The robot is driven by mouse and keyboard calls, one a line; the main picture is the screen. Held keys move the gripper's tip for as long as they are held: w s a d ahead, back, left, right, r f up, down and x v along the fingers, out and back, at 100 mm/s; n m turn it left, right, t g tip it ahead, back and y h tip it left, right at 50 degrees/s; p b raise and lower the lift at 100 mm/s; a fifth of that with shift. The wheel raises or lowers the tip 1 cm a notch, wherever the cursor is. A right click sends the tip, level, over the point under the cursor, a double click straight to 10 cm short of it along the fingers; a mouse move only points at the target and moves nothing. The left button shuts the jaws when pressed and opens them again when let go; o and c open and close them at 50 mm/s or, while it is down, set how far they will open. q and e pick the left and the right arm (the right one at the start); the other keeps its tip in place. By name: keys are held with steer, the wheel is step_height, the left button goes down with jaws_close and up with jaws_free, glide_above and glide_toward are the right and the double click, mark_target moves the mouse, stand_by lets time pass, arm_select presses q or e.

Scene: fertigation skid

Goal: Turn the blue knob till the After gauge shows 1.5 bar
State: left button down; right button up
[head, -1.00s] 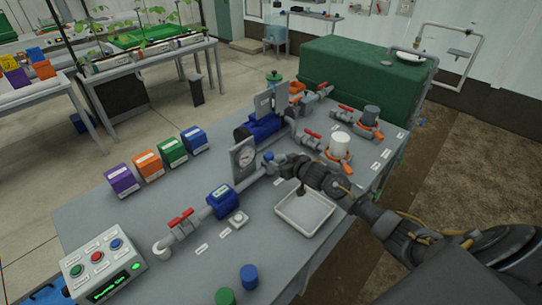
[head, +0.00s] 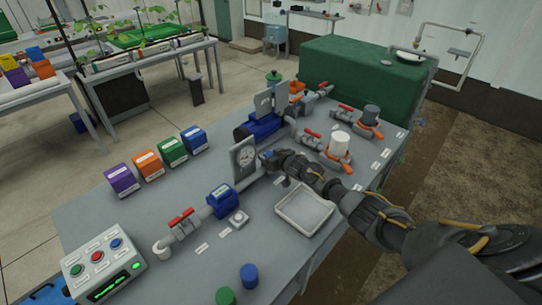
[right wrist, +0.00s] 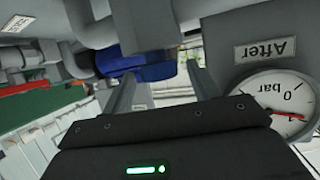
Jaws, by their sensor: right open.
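The After gauge (head: 244,158) stands upright on the pipe in the middle of the bench. In the right wrist view its dial (right wrist: 278,105) appears upside down, with "0 bar" legible and a red needle; I cannot read an exact value. The blue knob (right wrist: 140,62) shows beside the gauge in the right wrist view; in the head view my gripper largely covers it. My right gripper (right wrist: 160,72) is open, its fingers apart at the knob; I cannot tell whether they touch it. It also shows in the head view (head: 271,160). My left gripper is out of view.
A button box (head: 101,264) is at the front left. Coloured boxes (head: 171,152) line the left edge.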

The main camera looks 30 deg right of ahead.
steer(key=c, duration=1)
steer(key=shift+o, duration=0.2)
steer(key=shift+f+n+y+b, duration=0.15)
steer(key=shift+n+y+b, duration=0.15)
steer(key=shift+b, duration=0.15)
steer(key=n+g+y+b, duration=0.1)
steer(key=n+y+b, duration=0.1)
steer(key=b, duration=0.2)
steer(key=n+y+b, duration=0.2)
steer(key=b, duration=0.3)
steer(key=d+n+g+y+b, duration=0.1)
steer(key=n+y+b, duration=0.1)
steer(key=b, duration=0.3)
steer(key=shift+w+f+g+y, duration=0.1)
steer(key=shift+w+g+y, duration=0.05)
steer(key=shift+g+y, duration=0.15)
steer(key=shift+g+b, duration=0.3)
steer(key=shift+b, duration=0.3)
steer(key=shift+r, duration=0.25)
steer(key=o, duration=0.9)
steer(key=shift+o, duration=0.3)
steer(key=shift+a, duration=0.1)
